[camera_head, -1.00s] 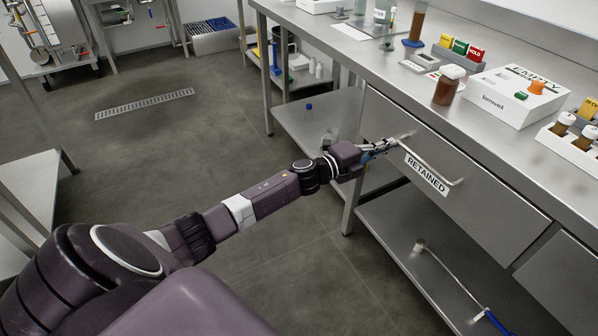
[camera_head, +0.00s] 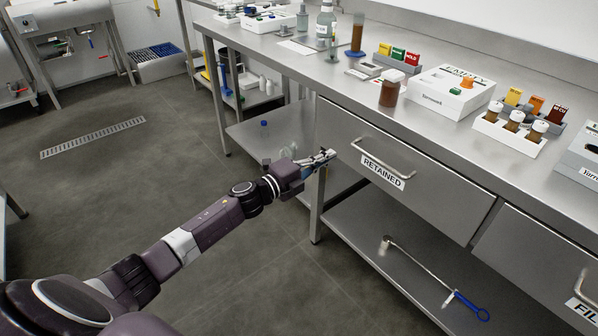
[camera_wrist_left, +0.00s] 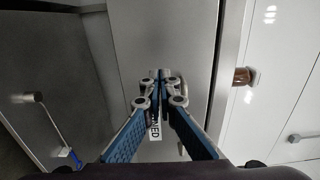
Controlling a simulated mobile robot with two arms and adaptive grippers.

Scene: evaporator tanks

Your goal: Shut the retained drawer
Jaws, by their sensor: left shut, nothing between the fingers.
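The drawer labelled RETAINED (camera_head: 440,195) is under the bench top in the head view. Its front looks flush, or nearly so, with the bench; a small gap cannot be ruled out. Its bar handle (camera_head: 385,155) is free, with the white label (camera_head: 382,173) below it. My left gripper (camera_head: 328,156) is shut and empty, in front of the drawer's left end and left of the handle, apart from it. In the left wrist view my left gripper's fingertips (camera_wrist_left: 161,76) meet before the grey drawer front (camera_wrist_left: 190,35); the fingers partly hide the label (camera_wrist_left: 154,132). My right gripper is out of view.
The bench top (camera_head: 340,78) carries bottles, a white EMPTY box (camera_head: 450,95) and a vial rack (camera_head: 508,135). A second drawer (camera_head: 540,260) is at the right. The lower shelf (camera_head: 350,235) holds a blue-handled tool (camera_head: 470,302).

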